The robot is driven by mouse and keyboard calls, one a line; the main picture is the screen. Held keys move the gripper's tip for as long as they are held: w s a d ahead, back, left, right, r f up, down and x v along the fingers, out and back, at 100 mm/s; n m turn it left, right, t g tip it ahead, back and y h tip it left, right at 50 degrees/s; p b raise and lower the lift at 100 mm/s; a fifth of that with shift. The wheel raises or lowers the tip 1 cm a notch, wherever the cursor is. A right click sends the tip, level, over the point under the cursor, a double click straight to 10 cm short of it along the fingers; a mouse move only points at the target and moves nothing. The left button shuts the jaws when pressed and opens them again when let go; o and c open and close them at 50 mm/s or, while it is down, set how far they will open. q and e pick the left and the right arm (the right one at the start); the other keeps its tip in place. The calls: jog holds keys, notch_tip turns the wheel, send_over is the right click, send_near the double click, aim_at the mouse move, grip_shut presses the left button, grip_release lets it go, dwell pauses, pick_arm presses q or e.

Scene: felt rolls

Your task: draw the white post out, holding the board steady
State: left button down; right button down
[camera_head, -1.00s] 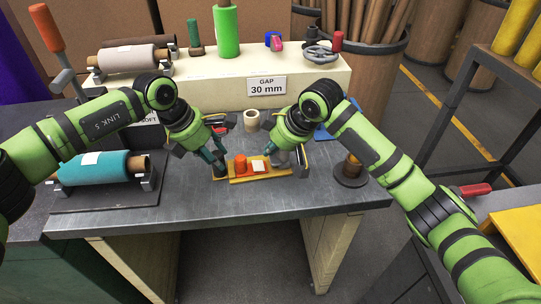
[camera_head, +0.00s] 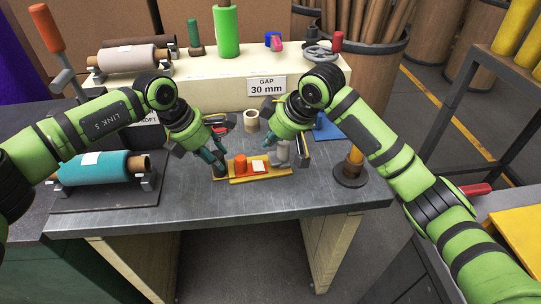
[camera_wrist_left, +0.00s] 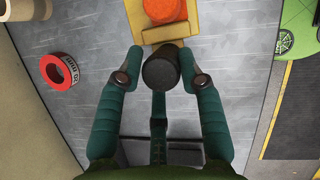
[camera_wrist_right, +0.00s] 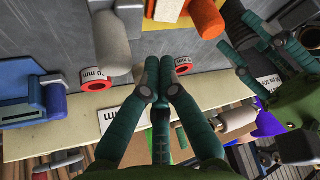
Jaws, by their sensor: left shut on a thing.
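The yellow board (camera_head: 262,178) lies on the grey table near its front edge. An orange post (camera_head: 240,163) stands on it, with a white patch beside it. My left gripper (camera_wrist_left: 160,62) is shut on a dark post (camera_wrist_left: 160,76) at the board's left end. My right gripper (camera_wrist_right: 160,62) has its fingertips close together, empty, beside the white post and apart from it.
Behind the board are a pale ring (camera_head: 251,120) and a raised cream shelf (camera_head: 200,92) with a gap sign (camera_head: 266,86). A teal roll (camera_head: 92,168) lies at the left. The table front is clear.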

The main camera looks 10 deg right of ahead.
pick_arm(q)
jog(key=shift+f, duration=0.15)
pick_arm(e)
jog(key=r, duration=0.2)
jog(key=a+r, duration=0.1)
jog(key=r, duration=0.1)
dwell(0.5)
pick_arm(q)
jog(key=c, duration=0.7)
grip_release()
pick_arm(e)
jog(key=shift+f, duration=0.15)
pick_arm(q)
jog(key=o, duration=0.7)
jog(key=shift+r, duration=0.4)
pick_arm(e)
jog(key=shift+r, duration=0.2)
